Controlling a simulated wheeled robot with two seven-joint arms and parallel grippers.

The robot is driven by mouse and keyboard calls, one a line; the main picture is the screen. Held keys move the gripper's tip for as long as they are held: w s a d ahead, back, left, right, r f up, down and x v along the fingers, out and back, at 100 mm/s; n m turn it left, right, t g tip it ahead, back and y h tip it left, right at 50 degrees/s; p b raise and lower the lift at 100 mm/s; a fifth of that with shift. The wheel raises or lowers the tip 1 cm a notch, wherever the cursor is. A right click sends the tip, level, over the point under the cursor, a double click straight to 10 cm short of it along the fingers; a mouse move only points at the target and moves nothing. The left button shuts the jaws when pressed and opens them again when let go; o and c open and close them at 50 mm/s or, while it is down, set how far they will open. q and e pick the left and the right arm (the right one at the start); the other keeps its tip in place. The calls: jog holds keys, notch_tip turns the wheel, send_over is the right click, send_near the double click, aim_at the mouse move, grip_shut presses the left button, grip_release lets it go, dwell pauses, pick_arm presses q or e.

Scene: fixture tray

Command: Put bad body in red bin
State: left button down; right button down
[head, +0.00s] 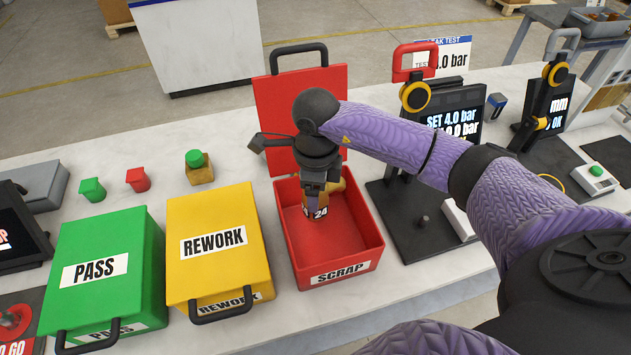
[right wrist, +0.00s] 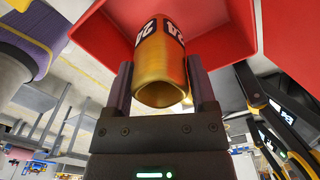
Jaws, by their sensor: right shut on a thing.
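The red bin (head: 363,262) labelled SCRAP stands on the table with its lid (head: 272,105) raised at the back. My right gripper (head: 316,200) points down into the bin's opening. It is shut on a brass-coloured body (head: 337,186) with a black-and-white number label. In the right wrist view the body (right wrist: 160,75) sits between the two fingers of the gripper (right wrist: 162,88), with red bin walls (right wrist: 215,25) around it. I cannot tell whether the body touches the bin floor. My left gripper is not in view.
A yellow REWORK bin (head: 222,275) and a green PASS bin (head: 95,252), both lidded shut, stand left of the red bin. A brass part with a green cap (head: 199,168) stands behind them. The SET 4.0 bar test station (head: 412,225) stands close on the right.

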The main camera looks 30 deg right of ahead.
notch_tip(320, 180, down, 10)
jog(key=b, duration=0.7)
jog(key=shift+r, duration=0.15)
jog(key=shift+f+b, duration=0.25)
jog(key=shift+b, duration=0.1)
jog(key=shift+f+b, duration=0.4)
jog(key=shift+f, duration=0.15)
grip_release()
